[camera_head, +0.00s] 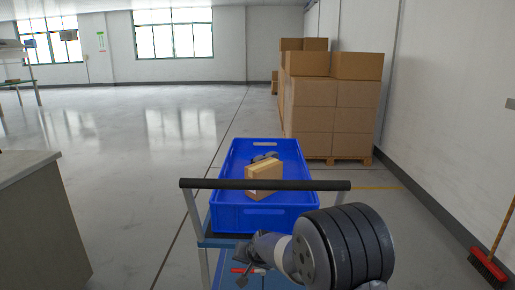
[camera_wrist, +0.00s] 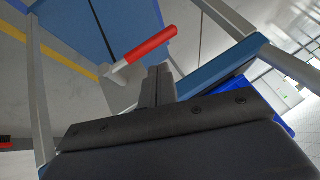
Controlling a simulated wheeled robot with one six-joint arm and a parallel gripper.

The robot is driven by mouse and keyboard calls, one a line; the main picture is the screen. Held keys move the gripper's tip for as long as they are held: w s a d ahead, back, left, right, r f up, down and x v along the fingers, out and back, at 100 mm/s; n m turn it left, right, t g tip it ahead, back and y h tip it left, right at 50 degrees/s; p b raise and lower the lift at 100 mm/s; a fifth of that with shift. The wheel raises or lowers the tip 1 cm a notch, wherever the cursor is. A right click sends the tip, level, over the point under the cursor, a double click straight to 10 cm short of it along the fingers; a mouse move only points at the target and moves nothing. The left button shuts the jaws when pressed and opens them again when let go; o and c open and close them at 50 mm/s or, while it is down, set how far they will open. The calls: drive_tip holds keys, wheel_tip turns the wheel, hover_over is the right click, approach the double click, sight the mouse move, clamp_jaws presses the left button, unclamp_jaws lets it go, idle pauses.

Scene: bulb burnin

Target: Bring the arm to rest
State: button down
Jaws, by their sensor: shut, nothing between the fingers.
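My arm hangs low in front of the cart, its large dark joint at the lower right of the head view. My gripper (camera_wrist: 158,80) is shut and empty in the wrist view, its two fingers together. In the head view my gripper (camera_head: 242,281) is small and partly cut off at the bottom edge. A red and white rod-like thing (camera_wrist: 147,46) lies just beyond the fingertips in the wrist view; I cannot tell whether it touches them. It also shows in the head view (camera_head: 241,270).
A cart with a dark handlebar (camera_head: 265,184) stands close ahead, carrying a blue crate (camera_head: 265,218) with a cardboard box (camera_head: 264,179) inside. Stacked cartons (camera_head: 330,110) and a red broom (camera_head: 488,267) are at right, a grey counter (camera_head: 35,220) at left.

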drive_tip(key=b, duration=0.2)
drive_tip(key=shift+d+y+b, duration=0.25)
drive_tip(key=shift+y+b, duration=0.05)
drive_tip(key=b, duration=0.2)
drive_tip(key=y+b, duration=0.1)
drive_tip(key=b, duration=0.1)
drive_tip(key=shift+d+r+m, duration=0.2)
drive_tip(key=shift+d+m, duration=0.1)
drive_tip(key=shift+d, duration=0.05)
drive_tip(key=shift+d+r+b, duration=0.1)
drive_tip(key=shift+r+b, duration=0.2)
drive_tip(key=shift+b, duration=0.35)
